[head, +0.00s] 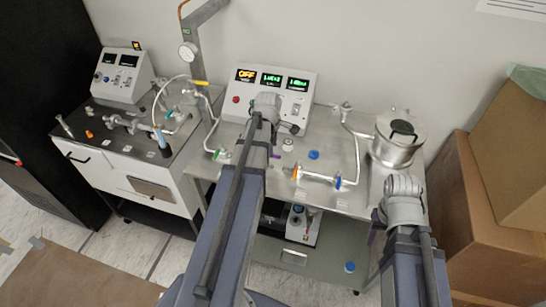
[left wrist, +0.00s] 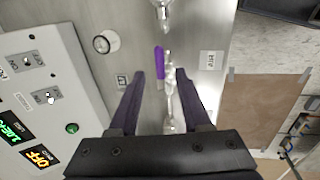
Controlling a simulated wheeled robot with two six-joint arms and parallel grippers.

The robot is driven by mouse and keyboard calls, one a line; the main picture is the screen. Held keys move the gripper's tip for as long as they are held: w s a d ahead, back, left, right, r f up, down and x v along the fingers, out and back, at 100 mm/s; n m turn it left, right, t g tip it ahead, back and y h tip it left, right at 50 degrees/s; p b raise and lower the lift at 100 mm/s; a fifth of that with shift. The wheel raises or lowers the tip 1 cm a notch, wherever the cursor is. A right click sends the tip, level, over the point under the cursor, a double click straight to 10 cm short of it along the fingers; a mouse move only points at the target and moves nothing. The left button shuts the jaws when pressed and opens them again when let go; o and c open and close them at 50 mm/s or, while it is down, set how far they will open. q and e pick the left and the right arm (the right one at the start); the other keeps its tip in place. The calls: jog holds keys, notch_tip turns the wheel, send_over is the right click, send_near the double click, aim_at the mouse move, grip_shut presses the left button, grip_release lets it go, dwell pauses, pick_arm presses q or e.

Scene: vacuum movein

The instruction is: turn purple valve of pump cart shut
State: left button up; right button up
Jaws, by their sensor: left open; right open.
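The purple valve handle (left wrist: 159,62) shows in the left wrist view on a clear glass line that runs along the steel top of the pump cart (head: 325,165). In the head view only a small purple bit (head: 275,156) shows beside my left arm. My left gripper (left wrist: 160,75) is open, its two dark fingers spread to either side of the glass line near the purple handle. I see no grip on the handle. In the head view my left arm hides most of this area.
A control box (head: 268,92) with lit displays stands at the cart's back. Orange (head: 296,172) and blue (head: 338,182) valve handles and a metal vessel (head: 398,138) are to the right. A second cart (head: 130,160) stands left; cardboard boxes (head: 480,215) stand right.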

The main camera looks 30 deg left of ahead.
pick_arm(q)
jog(key=f+b, duration=0.1)
jog(key=f, duration=0.1)
jog(key=f+b, duration=0.1)
jog(key=shift+w+a+f+b, duration=0.1)
jog(key=shift+w+f+b, duration=0.25)
jog(key=shift+f, duration=0.05)
grip_shut()
dwell(1.1)
